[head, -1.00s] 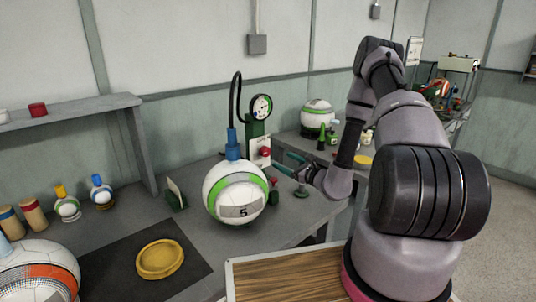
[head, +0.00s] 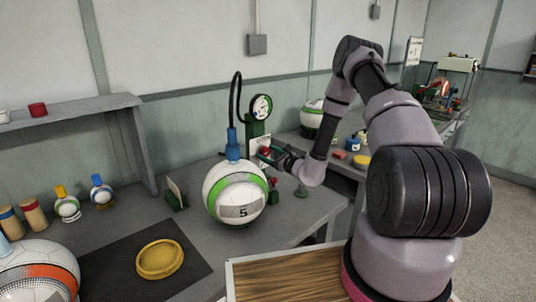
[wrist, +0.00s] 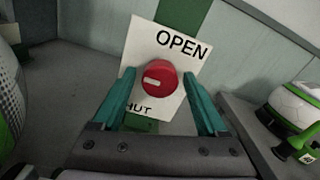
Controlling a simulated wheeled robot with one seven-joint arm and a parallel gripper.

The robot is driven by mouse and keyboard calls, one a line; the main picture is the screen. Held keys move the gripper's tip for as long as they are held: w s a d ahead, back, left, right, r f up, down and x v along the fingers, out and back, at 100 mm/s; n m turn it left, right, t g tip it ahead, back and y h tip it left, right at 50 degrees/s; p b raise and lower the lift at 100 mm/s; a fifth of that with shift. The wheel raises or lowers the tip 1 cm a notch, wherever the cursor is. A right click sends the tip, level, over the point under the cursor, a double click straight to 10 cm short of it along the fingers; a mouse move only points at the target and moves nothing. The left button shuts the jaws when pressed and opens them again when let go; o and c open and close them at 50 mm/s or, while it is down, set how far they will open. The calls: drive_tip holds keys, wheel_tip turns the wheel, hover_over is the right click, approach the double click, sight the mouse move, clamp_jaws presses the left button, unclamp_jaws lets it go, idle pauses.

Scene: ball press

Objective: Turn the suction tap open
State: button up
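The suction tap is a round red knob (wrist: 161,77) with a white bar mark, on a white plate (wrist: 188,45) reading "OPEN" at top and "HUT" visible at bottom. The white bar lies roughly level, toward the knob's left side. In the head view the knob (head: 265,151) sits on the green gauge stand (head: 258,129). My gripper (wrist: 161,92) is open, its two teal fingers on either side of the knob's lower part. I cannot tell whether they touch it. The gripper also shows in the head view (head: 266,155).
A white and green ball (head: 236,193) numbered 5 stands left of the gripper, with a blue fitting (head: 232,145) and black hose on top. A dial gauge (head: 261,107) tops the stand. Another green and white ball (wrist: 296,104) is at the right.

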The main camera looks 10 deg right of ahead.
clamp_jaws()
drive_tip(key=m, duration=0.4)
drive_tip(key=shift+m, duration=0.4)
drive_tip(key=m, duration=0.4)
drive_tip(key=shift+d+m, duration=0.1)
drive_tip(key=shift+m, duration=0.2)
drive_tip(key=m, duration=0.4)
drive_tip(key=shift+m, duration=2.2)
drive_tip(key=shift+f, duration=0.1)
